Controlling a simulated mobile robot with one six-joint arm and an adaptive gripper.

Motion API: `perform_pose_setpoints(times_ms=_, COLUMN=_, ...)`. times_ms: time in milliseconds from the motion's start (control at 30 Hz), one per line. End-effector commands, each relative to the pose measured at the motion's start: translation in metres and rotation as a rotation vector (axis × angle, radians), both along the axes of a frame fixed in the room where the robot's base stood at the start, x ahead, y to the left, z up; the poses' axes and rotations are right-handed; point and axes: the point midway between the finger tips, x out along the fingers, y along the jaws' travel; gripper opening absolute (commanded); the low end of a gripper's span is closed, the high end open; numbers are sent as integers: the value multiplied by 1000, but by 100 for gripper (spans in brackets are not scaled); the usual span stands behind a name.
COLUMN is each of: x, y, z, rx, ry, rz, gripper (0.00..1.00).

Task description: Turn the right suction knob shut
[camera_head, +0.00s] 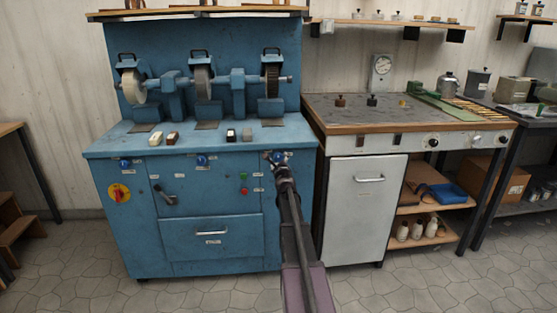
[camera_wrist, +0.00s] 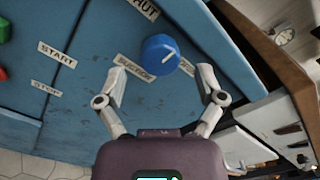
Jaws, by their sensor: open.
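The right suction knob (camera_wrist: 160,54) is a round blue knob with a white pointer line on the blue machine's front panel. In the wrist view its line slants toward the upper right. A SUCTION label (camera_wrist: 133,68) lies at its lower left and a label ending in "HUT" (camera_wrist: 146,8) lies above it. My gripper (camera_wrist: 161,76) is open, with one finger on each side just below the knob; I cannot tell whether they touch it.
Two other blue knobs sit on the panel, at the middle (camera_head: 202,160) and left (camera_head: 125,164). Green (camera_head: 244,177) and red (camera_head: 244,190) buttons are left of my arm. A wooden-edged bench (camera_head: 410,122) stands close on the right. The tiled floor in front is clear.

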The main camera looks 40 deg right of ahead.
Motion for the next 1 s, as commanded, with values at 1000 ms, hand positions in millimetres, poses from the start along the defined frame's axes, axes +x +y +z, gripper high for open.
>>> perform_pose_setpoints(times_ms=1000, x=-76, y=47, z=0, rx=0, ry=0, rz=0, gripper=88)
